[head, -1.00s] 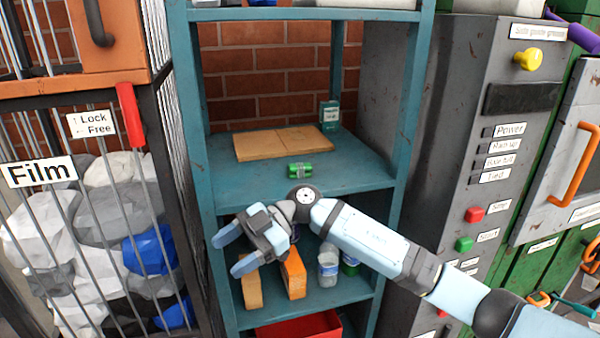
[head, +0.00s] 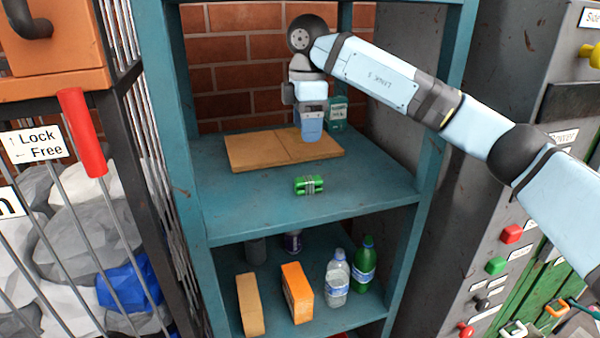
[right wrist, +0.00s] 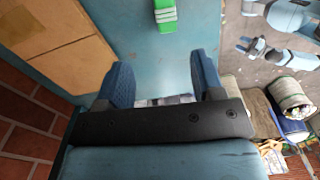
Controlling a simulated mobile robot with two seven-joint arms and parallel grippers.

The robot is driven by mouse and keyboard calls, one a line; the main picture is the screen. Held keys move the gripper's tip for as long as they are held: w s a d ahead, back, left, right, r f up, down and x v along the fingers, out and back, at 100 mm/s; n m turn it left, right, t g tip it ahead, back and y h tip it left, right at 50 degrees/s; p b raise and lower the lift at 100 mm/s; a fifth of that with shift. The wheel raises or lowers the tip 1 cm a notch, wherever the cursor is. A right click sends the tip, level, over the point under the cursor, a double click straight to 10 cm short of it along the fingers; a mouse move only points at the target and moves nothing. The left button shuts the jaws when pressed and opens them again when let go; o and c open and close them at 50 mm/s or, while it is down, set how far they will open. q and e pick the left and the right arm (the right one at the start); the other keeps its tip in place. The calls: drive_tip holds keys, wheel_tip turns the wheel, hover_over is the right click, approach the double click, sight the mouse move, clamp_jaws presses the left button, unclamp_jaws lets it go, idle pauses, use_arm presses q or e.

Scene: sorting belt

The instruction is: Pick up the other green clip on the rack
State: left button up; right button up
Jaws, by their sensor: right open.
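The green clip (head: 309,185), a small green block with grey bands, lies on the rack's teal middle shelf (head: 370,188), near its front edge. It also shows at the top of the right wrist view (right wrist: 165,14), beyond my fingers. My right gripper (head: 312,128) points down over the cardboard, behind the clip and apart from it. In the right wrist view its two blue fingers (right wrist: 162,84) are spread with nothing between them. Small light-blue arm parts of mine show at the top right there; the left jaws are too small to judge.
Flat cardboard (head: 260,150) covers the shelf's back, with a small green box (head: 336,114) behind. Below are an orange box (head: 297,292), a tan block (head: 250,304) and bottles (head: 337,278). Rack posts (head: 438,130) bound the shelf; a barred cage (head: 120,200) stands left.

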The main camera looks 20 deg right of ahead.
drive_tip(key=p, duration=0.2)
approach(308, 191)
drive_tip(key=shift+w+f, duration=0.25)
drive_tip(key=shift+f+p, duration=0.35)
drive_tip(key=shift+f, duration=0.3)
drive_tip(key=f, duration=0.1)
drive_tip(key=f+p, duration=0.1)
drive_tip(key=f, duration=0.1)
drive_tip(key=shift+s+d+f, duration=0.1)
drive_tip(key=shift+s+f, duration=0.15)
drive_tip(key=shift+s, duration=0.1)
drive_tip(key=shift+w+f, duration=0.1)
drive_tip(key=shift+f, duration=0.35)
use_arm(q)
drive_tip(key=r, duration=0.2)
drive_tip(key=s+r, duration=0.1)
drive_tip(key=shift+a+r, duration=0.2)
drive_tip(key=shift+a, duration=0.05)
use_arm(e)
drive_tip(key=shift+c, duration=0.4)
use_arm(q)
drive_tip(key=shift+s, duration=0.1)
use_arm(e)
drive_tip(key=c, duration=0.9)
